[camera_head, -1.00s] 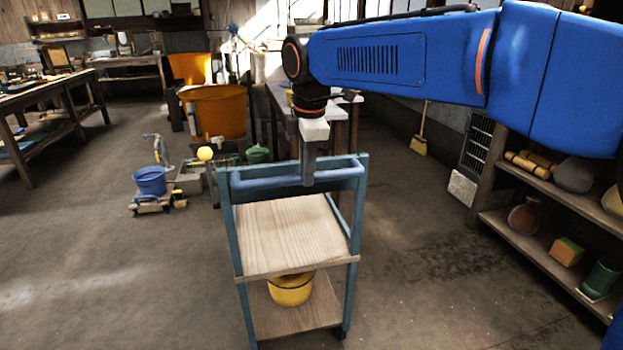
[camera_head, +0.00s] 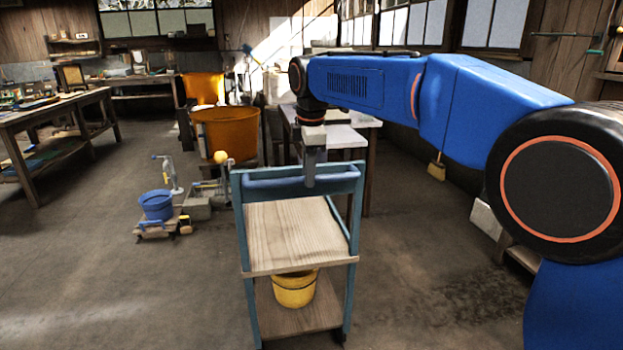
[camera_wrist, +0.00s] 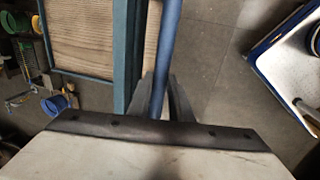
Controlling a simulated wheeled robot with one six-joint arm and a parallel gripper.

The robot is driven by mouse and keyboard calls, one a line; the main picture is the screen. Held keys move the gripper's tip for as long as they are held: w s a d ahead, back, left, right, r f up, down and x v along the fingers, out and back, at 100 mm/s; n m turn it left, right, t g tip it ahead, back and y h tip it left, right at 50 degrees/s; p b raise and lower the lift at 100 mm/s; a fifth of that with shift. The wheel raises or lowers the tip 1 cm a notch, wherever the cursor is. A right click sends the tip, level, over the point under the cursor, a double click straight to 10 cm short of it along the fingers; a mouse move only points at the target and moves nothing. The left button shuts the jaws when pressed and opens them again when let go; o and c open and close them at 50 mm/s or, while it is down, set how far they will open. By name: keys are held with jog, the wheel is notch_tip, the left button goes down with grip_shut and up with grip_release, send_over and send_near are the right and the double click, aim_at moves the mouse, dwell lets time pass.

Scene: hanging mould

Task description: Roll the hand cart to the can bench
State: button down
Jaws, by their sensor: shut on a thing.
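The hand cart (camera_head: 297,235) stands upright on the floor in front of me, with a teal frame and two wooden shelves. A yellow pot (camera_head: 294,289) sits on its lower shelf. My gripper (camera_head: 310,182) is shut on the cart's blue handle bar (camera_head: 268,182), near its middle. In the wrist view the bar (camera_wrist: 168,50) runs between the two fingers (camera_wrist: 166,100). A table with a pale top (camera_head: 345,136) stands just behind the cart; I cannot tell whether it is the can bench.
A blue bucket (camera_head: 157,204) on a low trolley stands left of the cart. A large orange tub (camera_head: 226,133) is behind it. A wooden workbench (camera_head: 50,112) is at the far left.

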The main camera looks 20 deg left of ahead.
jog(key=shift+w+a+r, duration=0.1)
jog(key=shift+w+a, duration=0.25)
jog(key=shift+w, duration=0.25)
jog(key=c, duration=1.6)
grip_release()
jog(key=shift+w, duration=0.1)
jog(key=s+r, duration=0.1)
jog(key=r, duration=0.4)
jog(key=s+d+r, duration=0.1)
jog(key=r, duration=0.5)
jog(key=s+r, duration=0.1)
jog(key=r, duration=0.5)
jog(key=shift+d, duration=0.35)
